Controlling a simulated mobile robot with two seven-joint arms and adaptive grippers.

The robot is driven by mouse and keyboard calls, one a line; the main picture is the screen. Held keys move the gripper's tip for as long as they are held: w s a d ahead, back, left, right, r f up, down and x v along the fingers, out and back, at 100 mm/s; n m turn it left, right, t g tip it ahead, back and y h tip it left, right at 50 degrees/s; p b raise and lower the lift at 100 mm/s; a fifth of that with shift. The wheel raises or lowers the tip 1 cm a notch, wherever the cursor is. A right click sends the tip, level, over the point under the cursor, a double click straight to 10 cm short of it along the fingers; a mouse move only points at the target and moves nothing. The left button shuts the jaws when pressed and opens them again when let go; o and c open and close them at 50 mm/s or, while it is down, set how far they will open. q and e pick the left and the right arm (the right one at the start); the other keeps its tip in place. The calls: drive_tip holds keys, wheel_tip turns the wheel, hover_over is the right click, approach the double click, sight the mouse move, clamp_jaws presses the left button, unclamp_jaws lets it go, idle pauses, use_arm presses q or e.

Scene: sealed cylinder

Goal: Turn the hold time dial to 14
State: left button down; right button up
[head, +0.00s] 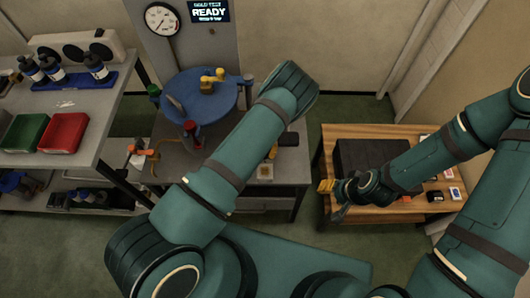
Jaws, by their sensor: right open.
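I cannot make out the hold time dial; my left arm covers much of the work table (225,190) and may hide it. A round white gauge (162,19) with a dark needle is on the grey back panel (222,45). A small display (208,12) beside it reads READY. My left gripper does not show clearly behind my left arm. My right gripper (331,194) is open and empty at the left edge of the wooden table, well to the right of the panel.
A blue round plate (207,98) with fittings stands below the panel. The left shelf (95,100) holds a green tray (24,133), a red tray (63,133) and several bottles. The wooden table (400,212) carries a black mat (368,156) and small items.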

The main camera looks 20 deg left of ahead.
use_arm(q)
drive_tip(key=shift+s+f+m, duration=0.15)
drive_tip(key=shift+s+m, duration=0.15)
idle(0.4)
drive_tip(key=c, duration=1)
unclamp_jaws()
drive_tip(key=shift+c, duration=0.2)
drive_tip(key=shift+w, duration=0.1)
drive_tip(key=shift+w+r, duration=0.3)
drive_tip(key=shift+r, duration=0.2)
drive_tip(key=v, duration=1.1)
drive_tip(key=shift+d, duration=0.1)
drive_tip(key=shift+r, duration=0.1)
